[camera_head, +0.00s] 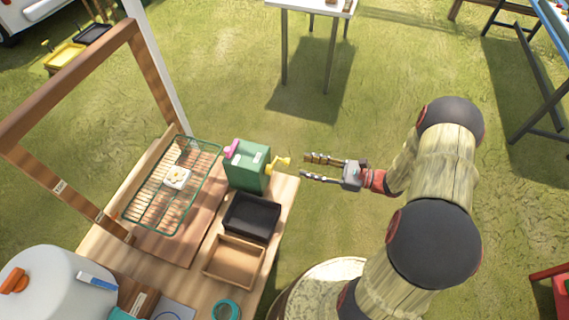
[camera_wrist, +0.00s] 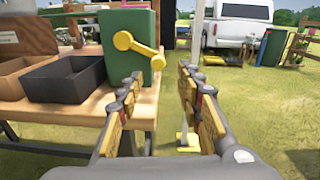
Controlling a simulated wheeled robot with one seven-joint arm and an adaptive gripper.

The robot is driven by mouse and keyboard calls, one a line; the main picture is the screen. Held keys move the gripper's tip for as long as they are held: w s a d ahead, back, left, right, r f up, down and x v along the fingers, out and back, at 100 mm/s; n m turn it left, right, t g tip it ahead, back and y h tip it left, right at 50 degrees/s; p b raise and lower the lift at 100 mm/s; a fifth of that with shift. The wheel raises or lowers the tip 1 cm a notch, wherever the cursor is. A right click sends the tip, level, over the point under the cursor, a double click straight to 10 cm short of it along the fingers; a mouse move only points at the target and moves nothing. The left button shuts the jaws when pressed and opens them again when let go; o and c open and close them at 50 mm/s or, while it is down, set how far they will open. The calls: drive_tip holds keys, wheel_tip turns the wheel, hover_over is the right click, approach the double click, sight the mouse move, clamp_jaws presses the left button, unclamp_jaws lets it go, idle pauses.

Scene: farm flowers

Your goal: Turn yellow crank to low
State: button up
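The yellow crank (camera_head: 279,163) sticks out from the side of a green box (camera_head: 246,168) that stands on the wooden table. In the wrist view the yellow crank (camera_wrist: 140,49) slants from a round hub at upper left down to a knob at lower right. The green box (camera_wrist: 128,30) is behind it. My gripper (camera_head: 305,168) is open and empty, just right of the crank and apart from it in the head view. In the wrist view my gripper (camera_wrist: 163,80) has its two fingers spread, with the crank's knob between and beyond them. Any low marking cannot be made out.
A black tray (camera_head: 250,217) and a wooden tray (camera_head: 234,262) sit in front of the green box on the table. A wire rack (camera_head: 162,197) lies left of it. A pink knob (camera_head: 231,149) is on the box's other side.

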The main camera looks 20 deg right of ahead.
sight(287, 162)
drive_tip(key=shift+b+x, duration=0.75)
drive_tip(key=shift+x, duration=3.2)
drive_tip(key=shift+s+r, duration=0.1)
drive_tip(key=c, duration=0.3)
clamp_jaws()
